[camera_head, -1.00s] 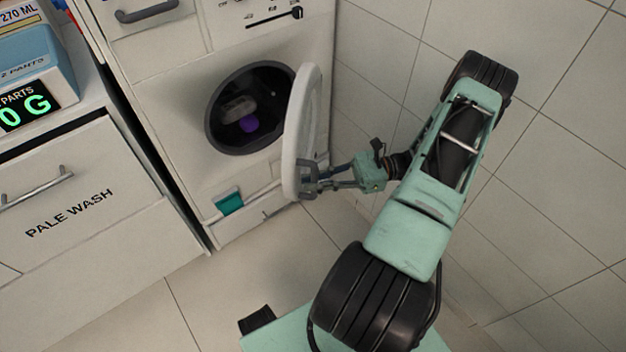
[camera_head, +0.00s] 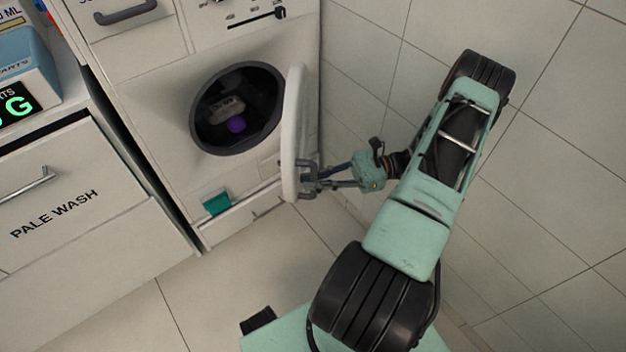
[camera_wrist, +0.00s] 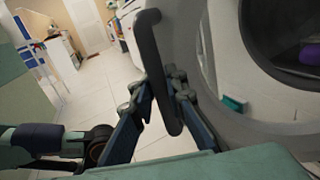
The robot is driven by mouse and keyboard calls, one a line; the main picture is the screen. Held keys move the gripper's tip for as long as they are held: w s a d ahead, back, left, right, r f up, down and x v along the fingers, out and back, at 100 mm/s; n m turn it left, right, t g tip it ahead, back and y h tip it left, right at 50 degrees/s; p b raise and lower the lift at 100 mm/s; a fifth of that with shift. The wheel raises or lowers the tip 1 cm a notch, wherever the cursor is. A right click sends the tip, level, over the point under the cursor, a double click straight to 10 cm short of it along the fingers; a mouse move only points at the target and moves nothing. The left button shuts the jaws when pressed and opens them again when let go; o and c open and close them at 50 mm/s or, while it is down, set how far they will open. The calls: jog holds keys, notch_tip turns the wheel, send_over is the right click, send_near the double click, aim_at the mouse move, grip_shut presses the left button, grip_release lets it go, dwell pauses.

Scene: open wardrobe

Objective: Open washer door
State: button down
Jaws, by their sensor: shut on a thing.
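The white washer (camera_head: 155,105) stands at the upper middle of the head view. Its round door (camera_head: 293,130) is swung well out to the right, seen nearly edge-on. The dark drum opening (camera_head: 215,135) shows a grey item (camera_head: 226,108) and a purple item (camera_head: 236,125) inside. My gripper (camera_head: 308,178) is at the door's lower right side. In the wrist view, my gripper (camera_wrist: 160,92) has its fingers around the dark door handle (camera_wrist: 157,60) and is shut on it.
A tiled wall (camera_head: 385,100) runs close along the right of the door and my arm. A teal tab (camera_head: 216,203) sits low on the washer front. A drawer unit marked PALE WASH (camera_head: 90,225) stands at the left. The floor (camera_head: 225,290) in front is clear.

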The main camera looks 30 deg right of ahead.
jog(key=shift+w+d, duration=0.1)
jog(key=shift+w, duration=0.05)
jog(key=c, duration=2.2)
grip_release()
jog(key=shift+c, duration=0.2)
notch_tip(320, 180, up, 10)
jog(key=shift+r, duration=0.15)
jog(key=shift+c, duration=0.3)
